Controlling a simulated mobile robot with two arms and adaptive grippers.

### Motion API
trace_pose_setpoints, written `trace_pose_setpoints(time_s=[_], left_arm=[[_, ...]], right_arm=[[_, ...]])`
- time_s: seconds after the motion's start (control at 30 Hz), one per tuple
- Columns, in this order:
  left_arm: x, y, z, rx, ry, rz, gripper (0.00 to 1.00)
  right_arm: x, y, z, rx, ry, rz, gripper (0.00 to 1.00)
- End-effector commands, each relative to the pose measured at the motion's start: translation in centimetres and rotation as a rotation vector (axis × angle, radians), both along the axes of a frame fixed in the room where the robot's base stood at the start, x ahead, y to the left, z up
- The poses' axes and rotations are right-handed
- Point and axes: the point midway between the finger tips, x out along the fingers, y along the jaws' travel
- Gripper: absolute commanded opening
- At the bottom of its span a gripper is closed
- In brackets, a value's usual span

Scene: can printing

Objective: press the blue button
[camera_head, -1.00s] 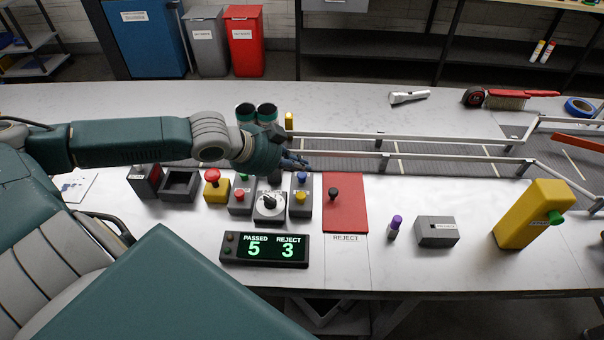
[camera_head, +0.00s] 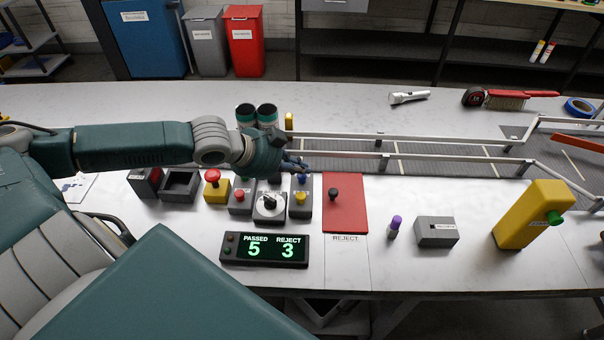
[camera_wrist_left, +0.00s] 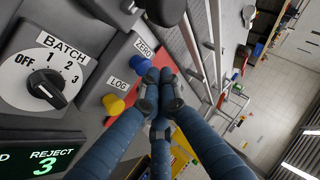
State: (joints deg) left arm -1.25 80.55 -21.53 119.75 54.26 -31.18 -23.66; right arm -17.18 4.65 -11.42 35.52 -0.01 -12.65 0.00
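The blue button (camera_head: 302,179) is on top of a small grey box, behind a yellow button (camera_head: 300,197). In the left wrist view the blue button (camera_wrist_left: 141,66) is by the ZERO label, partly hidden by my fingers, with the yellow button (camera_wrist_left: 113,104) by the LOG label. My left gripper (camera_head: 301,167) is just behind and above the blue button in the head view. In the left wrist view its fingertips (camera_wrist_left: 158,80) are drawn together, empty, close beside the blue button. I cannot tell whether they touch it. My right gripper is not in view.
A grey box with a dial (camera_head: 269,206), a box with a red button (camera_head: 239,196) and a yellow emergency-stop box (camera_head: 214,188) stand to the left. A red reject plate (camera_head: 345,205) lies right. Conveyor rails (camera_head: 400,158) run behind. Two cans (camera_head: 267,115) stand behind the gripper.

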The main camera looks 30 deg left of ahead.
Motion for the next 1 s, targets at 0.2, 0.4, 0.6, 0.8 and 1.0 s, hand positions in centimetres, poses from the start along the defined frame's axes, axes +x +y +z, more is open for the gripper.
trace_pose_setpoints(time_s=[0.2,0.4,0.6,0.8,1.0], left_arm=[[0.01,0.00,0.01,0.000,0.000,0.000,0.00],[0.01,0.00,-0.12,0.000,0.000,0.000,0.00],[0.01,0.00,-0.36,0.000,0.000,0.000,0.00],[0.00,0.01,-0.62,-0.001,0.000,0.001,0.00],[-0.01,0.00,-0.89,-0.001,0.001,0.000,0.00]], right_arm=[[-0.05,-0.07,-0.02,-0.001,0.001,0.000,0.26],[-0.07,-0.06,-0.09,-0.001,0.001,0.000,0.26],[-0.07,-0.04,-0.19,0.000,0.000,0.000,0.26],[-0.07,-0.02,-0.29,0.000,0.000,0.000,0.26],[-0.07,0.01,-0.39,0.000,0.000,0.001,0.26]])
